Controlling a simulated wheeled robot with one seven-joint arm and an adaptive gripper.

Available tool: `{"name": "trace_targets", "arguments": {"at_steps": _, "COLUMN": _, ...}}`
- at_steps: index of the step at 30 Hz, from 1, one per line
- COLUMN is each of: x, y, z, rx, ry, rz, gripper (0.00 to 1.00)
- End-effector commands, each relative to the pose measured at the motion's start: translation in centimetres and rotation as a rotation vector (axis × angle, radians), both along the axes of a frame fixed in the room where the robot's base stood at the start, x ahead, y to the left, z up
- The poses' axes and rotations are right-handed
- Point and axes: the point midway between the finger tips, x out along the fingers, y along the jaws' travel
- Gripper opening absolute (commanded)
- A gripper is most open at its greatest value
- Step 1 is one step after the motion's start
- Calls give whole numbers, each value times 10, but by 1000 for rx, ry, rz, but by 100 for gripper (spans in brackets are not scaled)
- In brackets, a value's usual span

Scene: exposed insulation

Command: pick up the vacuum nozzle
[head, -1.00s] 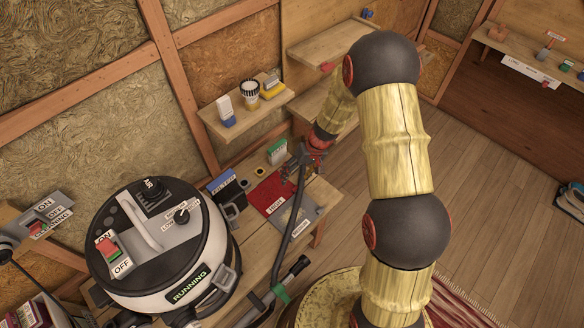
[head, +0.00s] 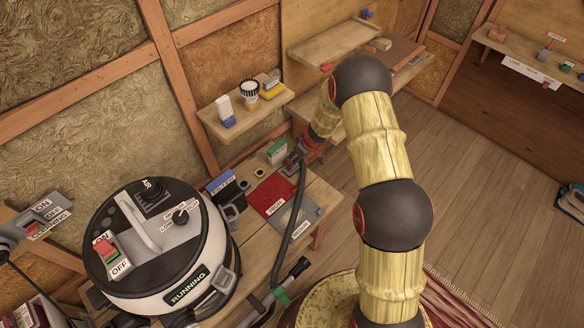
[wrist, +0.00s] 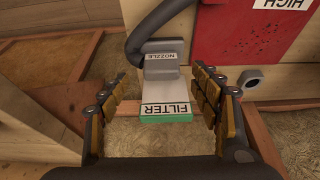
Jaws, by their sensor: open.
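The vacuum nozzle (wrist: 164,57) is a grey flat piece with a white NOZZLE label, joined to a black hose. In the head view the nozzle (head: 292,162) is at the back of the wooden bench, partly hidden by my gripper (head: 308,146). In the wrist view my gripper (wrist: 159,75) is open, with one finger at each side of the nozzle and clear gaps between. How far the fingertips are from it in depth I cannot tell.
A white and green FILTER box (wrist: 165,112) is close to the nozzle. The red HIGH mat (head: 271,194) and grey mat (head: 299,216) lie on the bench. The vacuum body (head: 160,245) stands left, showing RUNNING. A small shelf (head: 246,112) is on the wall above.

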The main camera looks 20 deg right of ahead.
Motion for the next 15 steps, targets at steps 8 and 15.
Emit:
{"name": "trace_targets", "arguments": {"at_steps": 8, "x": 13, "y": 11, "z": -29, "rx": 0, "ry": 2, "rz": 0, "gripper": 64}}
{"name": "trace_targets", "arguments": {"at_steps": 15, "x": 19, "y": 14, "z": -42, "rx": 0, "ry": 0, "rz": 0, "gripper": 64}}
